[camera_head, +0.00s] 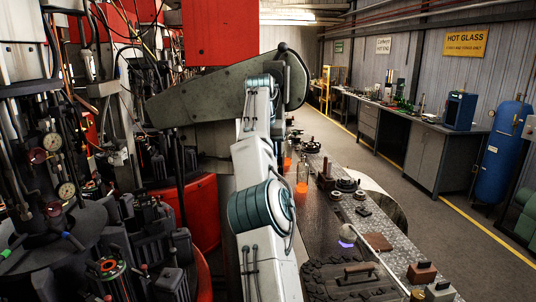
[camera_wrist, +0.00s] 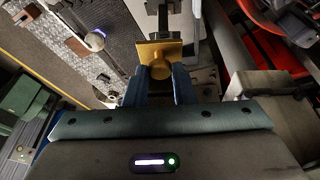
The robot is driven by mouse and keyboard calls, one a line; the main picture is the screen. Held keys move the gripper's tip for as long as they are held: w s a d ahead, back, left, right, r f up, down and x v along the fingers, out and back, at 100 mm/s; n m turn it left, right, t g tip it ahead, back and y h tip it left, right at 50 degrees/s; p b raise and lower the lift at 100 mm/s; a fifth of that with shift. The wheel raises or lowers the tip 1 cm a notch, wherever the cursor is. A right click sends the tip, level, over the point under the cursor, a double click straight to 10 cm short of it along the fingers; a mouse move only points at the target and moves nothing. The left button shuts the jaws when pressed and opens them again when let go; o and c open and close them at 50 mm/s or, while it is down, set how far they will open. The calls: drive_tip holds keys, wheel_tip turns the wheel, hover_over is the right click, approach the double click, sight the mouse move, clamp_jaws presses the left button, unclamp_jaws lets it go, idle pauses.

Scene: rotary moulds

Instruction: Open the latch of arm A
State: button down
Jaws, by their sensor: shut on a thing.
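A dark bar rises from the block toward the top of the picture. The finger contact is partly hidden by the knob. In the head view a large grey machine arm (camera_head: 200,98) runs across the middle; I cannot read a letter on it. My white arm stands in front of it and hides my gripper and the latch there.
A metal bench (camera_head: 325,228) with tools and orange-glowing glass pieces (camera_head: 302,175) lies right of my arm. Machine columns, gauges and hoses (camera_head: 65,180) crowd the left. A blue tank (camera_head: 500,155) stands at the far right. The aisle floor (camera_head: 440,225) is clear.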

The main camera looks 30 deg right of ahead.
drive_tip(key=c, duration=1.2)
unclamp_jaws()
drive_tip(key=shift+d, duration=0.1)
drive_tip(key=shift+c, duration=0.2)
drive_tip(key=shift+r, duration=0.15)
drive_tip(key=shift+s+r, duration=0.1)
drive_tip(key=shift+r, duration=0.3)
drive_tip(key=s+a+b, duration=0.6)
drive_tip(key=a+b, duration=0.3)
drive_tip(key=a, duration=0.1)
drive_tip(key=shift+s, duration=0.4)
drive_tip(key=shift+s, duration=0.1)
